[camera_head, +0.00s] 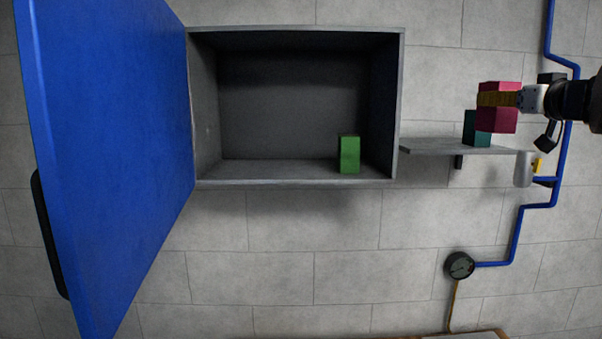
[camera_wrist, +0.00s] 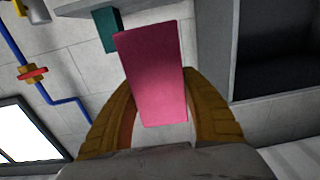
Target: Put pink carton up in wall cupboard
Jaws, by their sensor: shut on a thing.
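The pink carton (camera_head: 497,119) is held in my gripper (camera_head: 498,99), at the right of the head view and above a small wall shelf. In the wrist view the pink carton (camera_wrist: 155,70) sits between the two yellow-brown fingers of my gripper (camera_wrist: 160,112), which are shut on its sides. The wall cupboard (camera_head: 290,182) is a grey box left of my gripper, with its blue door (camera_head: 105,150) swung open to the left. A green carton (camera_head: 349,155) stands inside on the cupboard floor, towards the right. The rest of the cupboard floor is bare.
A grey wall shelf (camera_head: 440,147) right of the cupboard bears a teal box (camera_head: 470,128), partly hidden by the pink carton, and a light grey object (camera_head: 523,169) near its right end. A blue pipe (camera_head: 520,225) and round gauge (camera_head: 459,265) are on the wall.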

